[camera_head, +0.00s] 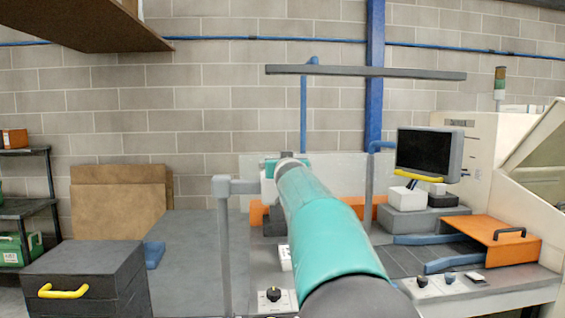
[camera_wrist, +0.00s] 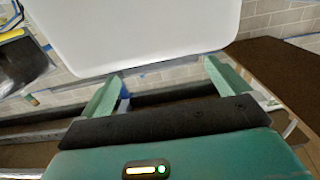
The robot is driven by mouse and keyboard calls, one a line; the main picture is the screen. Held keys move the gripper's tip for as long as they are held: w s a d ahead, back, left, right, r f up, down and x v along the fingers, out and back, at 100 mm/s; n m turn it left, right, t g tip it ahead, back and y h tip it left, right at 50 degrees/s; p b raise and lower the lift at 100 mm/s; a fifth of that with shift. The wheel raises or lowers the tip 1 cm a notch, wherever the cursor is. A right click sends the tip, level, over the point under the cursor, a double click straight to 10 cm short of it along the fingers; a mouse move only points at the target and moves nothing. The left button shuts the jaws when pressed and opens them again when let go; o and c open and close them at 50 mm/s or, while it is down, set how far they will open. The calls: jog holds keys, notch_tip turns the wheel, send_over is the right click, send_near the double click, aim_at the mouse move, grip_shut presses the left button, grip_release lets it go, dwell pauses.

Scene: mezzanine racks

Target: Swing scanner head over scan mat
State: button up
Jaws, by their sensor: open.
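A grey upright post (camera_head: 223,245) with a short side arm (camera_head: 245,186) stands left of my teal arm in the head view. The arm runs to the spot where my arm ends. The scanner head cannot be made out clearly there, as my arm covers that area. A flat grey surface (camera_head: 190,240) lies left of the post; I cannot tell if it is the scan mat. In the wrist view my gripper (camera_wrist: 162,73) is open, with its two green fingers apart and nothing between them. A large white rounded panel (camera_wrist: 135,32) fills the view just beyond the fingertips; contact is unclear.
A dark box with a yellow handle (camera_head: 85,275) stands front left. A grey overhead bar (camera_head: 365,72) crosses above. A brown shelf (camera_head: 80,25) hangs upper left.

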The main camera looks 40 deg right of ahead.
jog(key=shift+x, duration=1.8)
jog(key=shift+s, duration=0.1)
jog(key=c, duration=1.1)
